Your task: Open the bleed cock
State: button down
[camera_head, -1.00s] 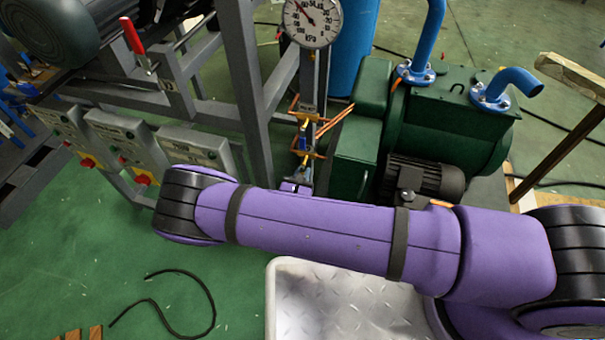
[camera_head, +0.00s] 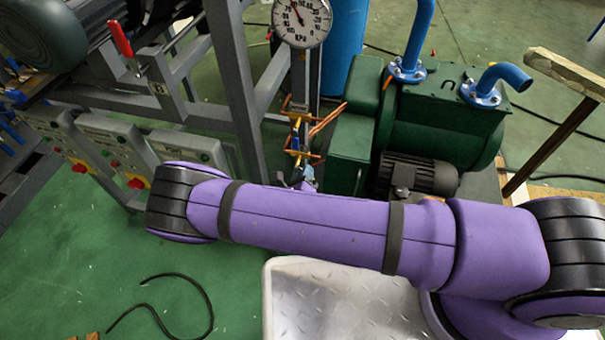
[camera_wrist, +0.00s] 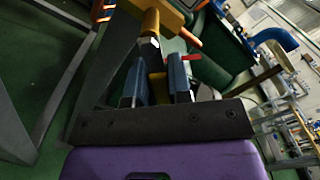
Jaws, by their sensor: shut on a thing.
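The bleed cock is part of the small brass and yellow fittings (camera_head: 299,125) on the upright pipe below the round gauge in the head view. In the wrist view, a yellow-brown fitting (camera_wrist: 165,14) lies just beyond my fingers, with a dark and light stem below it. My gripper (camera_wrist: 158,84) has its two blue fingers on either side of a yellow piece (camera_wrist: 157,90), which looks like the cock's handle. The gripper is shut on it. In the head view my purple forearm hides most of the gripper; only greyish fingertips show below the fittings.
A pressure gauge (camera_head: 302,19) tops the pipe. A grey steel frame (camera_head: 232,85) stands left of it, and a green pump (camera_head: 440,130) with blue pipes stands close on the right. Control boxes (camera_head: 115,140) are at left.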

jog(key=n, duration=0.2)
jog(key=r+n, duration=0.1)
jog(key=shift+s+d+n, duration=0.15)
jog(key=shift+d+n, duration=0.15)
jog(key=shift+d+r+n, duration=0.1)
jog(key=shift+r+n, duration=0.15)
jog(key=shift+n, duration=0.4)
jog(key=shift+r+n, duration=0.2)
jog(key=shift+n, duration=0.45)
jog(key=c, duration=1)
grip_release()
jog(key=shift+c, duration=0.2)
jog(key=shift+s, duration=0.1)
